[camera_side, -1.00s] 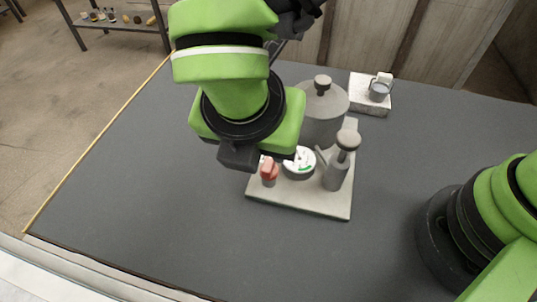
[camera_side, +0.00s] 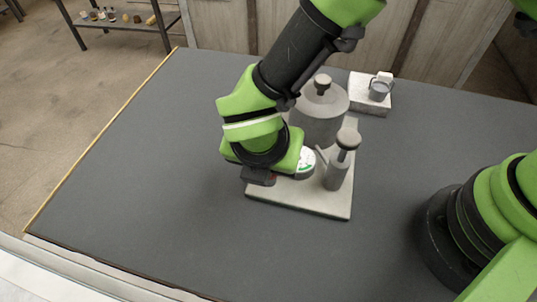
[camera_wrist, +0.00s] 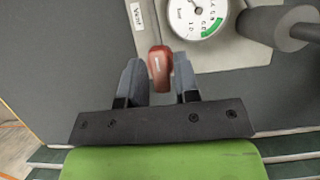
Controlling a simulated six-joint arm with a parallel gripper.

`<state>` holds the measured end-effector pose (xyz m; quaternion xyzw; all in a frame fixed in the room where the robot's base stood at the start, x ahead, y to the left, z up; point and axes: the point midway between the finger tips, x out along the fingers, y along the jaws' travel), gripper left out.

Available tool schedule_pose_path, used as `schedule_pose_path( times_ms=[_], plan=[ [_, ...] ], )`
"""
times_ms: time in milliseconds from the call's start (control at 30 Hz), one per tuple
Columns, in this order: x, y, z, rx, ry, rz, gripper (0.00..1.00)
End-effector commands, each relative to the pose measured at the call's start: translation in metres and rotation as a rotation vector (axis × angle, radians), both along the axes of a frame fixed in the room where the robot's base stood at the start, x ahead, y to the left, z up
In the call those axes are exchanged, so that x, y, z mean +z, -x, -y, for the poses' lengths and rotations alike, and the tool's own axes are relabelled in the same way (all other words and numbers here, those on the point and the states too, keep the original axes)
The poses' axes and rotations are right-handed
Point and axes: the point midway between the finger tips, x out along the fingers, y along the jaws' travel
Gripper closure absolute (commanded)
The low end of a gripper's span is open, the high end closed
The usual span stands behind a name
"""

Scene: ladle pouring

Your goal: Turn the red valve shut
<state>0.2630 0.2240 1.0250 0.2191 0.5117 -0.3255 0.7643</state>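The red valve (camera_wrist: 160,66) shows in the wrist view as a small red handle on the front left corner of the grey base plate (camera_side: 300,201). My gripper (camera_wrist: 160,82) is open, with one finger on each side of the valve's near part. A gap shows between the handle and the left finger; the right finger is very close, and I cannot tell if it touches. In the side view my gripper (camera_side: 258,178) hides nearly all of the valve.
A white dial gauge (camera_side: 306,161), a grey pump-like cylinder (camera_side: 338,168) and a large lidded grey vessel (camera_side: 318,112) stand on the plate. A white block with a small metal cup (camera_side: 379,91) is behind. The table's left side is clear.

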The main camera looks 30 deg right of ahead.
Motion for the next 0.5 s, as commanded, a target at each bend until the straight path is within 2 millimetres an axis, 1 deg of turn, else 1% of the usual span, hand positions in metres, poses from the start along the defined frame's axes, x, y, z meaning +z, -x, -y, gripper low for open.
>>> schedule_pose_path(
  times_ms=[33, 67, 100, 133, 367, 500],
  plan=[
    [0.0002, 0.0001, -0.0001, 0.0, 0.0, 0.0, 0.83],
    [0.0002, 0.0001, -0.0001, 0.0, 0.0, 0.0, 0.9],
    [0.0002, 0.0001, -0.0001, 0.0, 0.0, 0.0, 0.99],
    [0.0003, 0.0001, -0.0001, 0.0, 0.0, 0.0, 1.0],
    [0.0003, -0.0001, -0.0001, -0.011, 0.001, 0.001, 1.0],
    [0.0003, -0.0003, -0.0004, -0.048, 0.0, 0.001, 1.0]
  ],
)
